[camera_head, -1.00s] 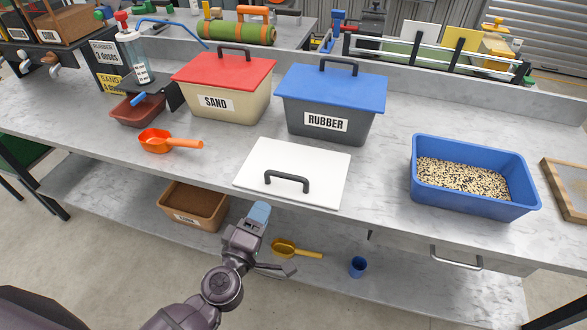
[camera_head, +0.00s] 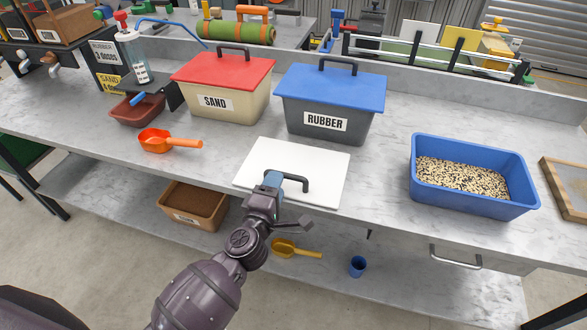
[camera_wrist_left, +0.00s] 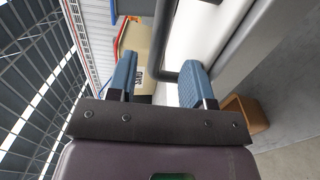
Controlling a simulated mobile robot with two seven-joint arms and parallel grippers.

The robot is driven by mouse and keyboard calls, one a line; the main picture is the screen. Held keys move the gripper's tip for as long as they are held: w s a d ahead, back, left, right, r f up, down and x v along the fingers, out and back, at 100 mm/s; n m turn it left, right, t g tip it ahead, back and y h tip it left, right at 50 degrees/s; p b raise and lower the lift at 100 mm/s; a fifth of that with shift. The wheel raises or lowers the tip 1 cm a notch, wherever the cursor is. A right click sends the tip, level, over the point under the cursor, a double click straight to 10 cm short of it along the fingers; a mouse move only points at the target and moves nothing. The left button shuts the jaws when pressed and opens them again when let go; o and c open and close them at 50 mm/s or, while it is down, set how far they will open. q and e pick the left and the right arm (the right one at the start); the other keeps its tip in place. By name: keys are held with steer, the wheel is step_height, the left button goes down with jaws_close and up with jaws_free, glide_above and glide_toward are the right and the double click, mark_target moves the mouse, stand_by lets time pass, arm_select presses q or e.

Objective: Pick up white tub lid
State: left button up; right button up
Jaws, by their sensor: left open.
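The white tub lid (camera_head: 317,170) lies flat on the grey worktop near its front edge, with a dark arched handle (camera_head: 301,181) on top. My left gripper (camera_head: 273,180) is at the left end of this handle, over the lid's front part, and hides some of it. In the left wrist view, my left gripper's two blue fingertips (camera_wrist_left: 158,78) are apart. The dark handle (camera_wrist_left: 190,69) shows between and just beyond them there, and the white lid (camera_wrist_left: 188,36) is behind. I cannot tell if a finger touches the handle. My right gripper is not in view.
Behind the lid stand a red-lidded SAND tub (camera_head: 222,85) and a blue-lidded RUBBER tub (camera_head: 331,105). A blue bin of granules (camera_head: 475,203) is to the right. An orange scoop (camera_head: 168,142) lies left. The lower shelf holds a brown bin (camera_head: 195,212) and yellow scoop (camera_head: 297,250).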

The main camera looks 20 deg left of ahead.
arm_select(q)
steer(key=shift+w+d+r, duration=0.1)
steer(key=shift+w, duration=1)
steer(key=shift+w+d+r, duration=0.1)
steer(key=shift+w, duration=0.95)
jaws_close()
